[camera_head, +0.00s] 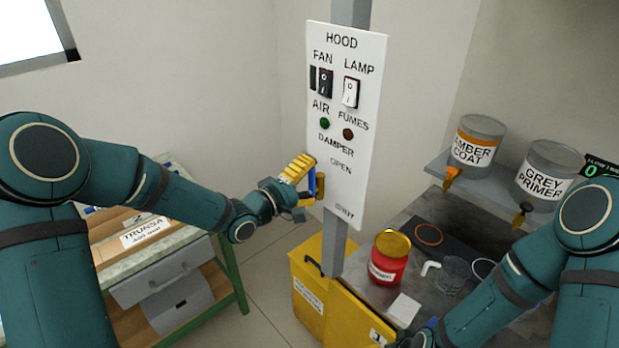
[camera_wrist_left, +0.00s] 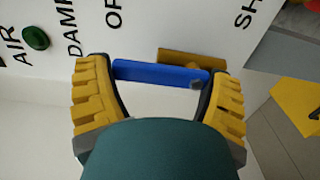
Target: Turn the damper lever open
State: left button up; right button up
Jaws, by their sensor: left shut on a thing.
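The damper lever has a blue handle (camera_head: 312,184) on the white HOOD panel (camera_head: 358,105), below the DAMPER label and left of OPEN. In the head view the handle stands roughly upright. My left gripper (camera_head: 306,184) has its yellow fingers at the two ends of the handle and is shut on it. The left wrist view shows the blue handle (camera_wrist_left: 150,73) spanning between the fingers, with a brass-coloured piece (camera_wrist_left: 180,58) behind its right end. The SHUT mark is near the panel's bottom. My right gripper is mostly cut off at the bottom edge; its fingers do not show clearly.
The panel has a green AIR light (camera_head: 324,123), a dark FUMES light (camera_head: 348,134), and FAN and LAMP switches. A yellow cabinet (camera_head: 308,285) stands below. A red tin (camera_head: 388,262) and glassware sit on the counter at right. A green-framed workbench (camera_head: 237,268) is at left.

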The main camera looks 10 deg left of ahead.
pick_arm(q)
jog(key=o, duration=1.1)
jog(key=v, duration=1.2)
jog(key=shift+w, duration=0.1)
